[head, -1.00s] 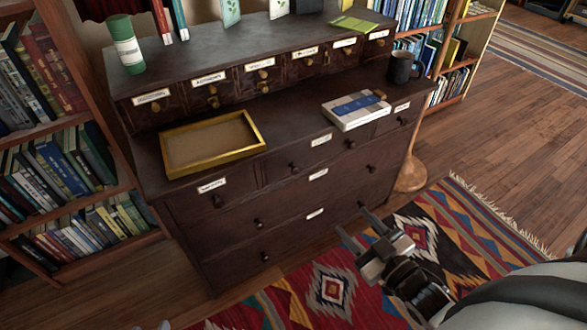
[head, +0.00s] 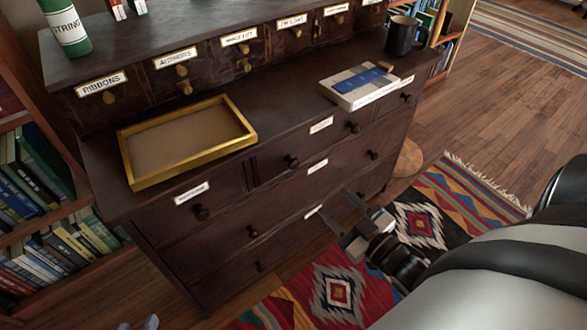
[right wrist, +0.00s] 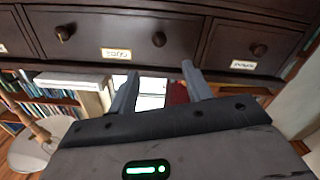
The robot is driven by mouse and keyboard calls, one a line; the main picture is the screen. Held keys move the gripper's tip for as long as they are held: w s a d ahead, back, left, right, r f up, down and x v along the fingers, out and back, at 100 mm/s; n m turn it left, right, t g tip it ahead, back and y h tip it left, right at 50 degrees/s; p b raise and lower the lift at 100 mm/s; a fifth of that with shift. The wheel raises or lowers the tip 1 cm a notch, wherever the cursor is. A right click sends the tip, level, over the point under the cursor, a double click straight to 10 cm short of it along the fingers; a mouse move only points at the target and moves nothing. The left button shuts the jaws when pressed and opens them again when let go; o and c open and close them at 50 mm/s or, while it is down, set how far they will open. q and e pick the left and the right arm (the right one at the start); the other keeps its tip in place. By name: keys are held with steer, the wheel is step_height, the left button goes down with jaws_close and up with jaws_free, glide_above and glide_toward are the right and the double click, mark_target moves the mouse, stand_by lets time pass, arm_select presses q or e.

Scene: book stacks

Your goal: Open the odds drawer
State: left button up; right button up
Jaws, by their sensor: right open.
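The dark wooden chest (head: 225,222) carries labelled drawers with round knobs. Its top-row middle drawer (head: 335,138) has two knobs and is shut. That drawer also shows upside down in the right wrist view (right wrist: 90,38), where its label may read odds; I cannot be sure. My right gripper (head: 333,200) is open and empty, in front of the lower drawer fronts in the head view. In the right wrist view its fingers (right wrist: 160,75) point at the drawer fronts, apart from the knobs. Only small tips of my left gripper (head: 138,324) show at the bottom edge.
A yellow-rimmed tray (head: 250,140), a boxed book (head: 358,88) and a dark mug (head: 402,37) stand on the chest. A green cylinder (head: 65,25) stands on the upper tier. A bookshelf (head: 45,210) is close at left. A patterned rug (head: 335,290) covers floor in front.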

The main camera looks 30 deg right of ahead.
mark_target(295, 165)
steer(key=w, duration=0.5)
steer(key=w+b, duration=0.1)
steer(key=w, duration=0.4)
steer(key=w+a+b, duration=0.1)
steer(key=w, duration=0.4)
steer(key=shift+w+a, duration=0.1)
steer(key=shift+w, duration=0.1)
arm_select(q)
steer(key=shift+g, duration=0.5)
steer(key=f, duration=0.2)
steer(key=d+f, duration=0.1)
steer(key=f, duration=0.1)
steer(key=shift+w, duration=0.2)
arm_select(e)
steer(key=shift+c, duration=0.9)
jaws_close()
arm_select(q)
steer(key=shift+w, duration=0.15)
arm_select(e)
steer(key=shift+s+r, duration=0.1)
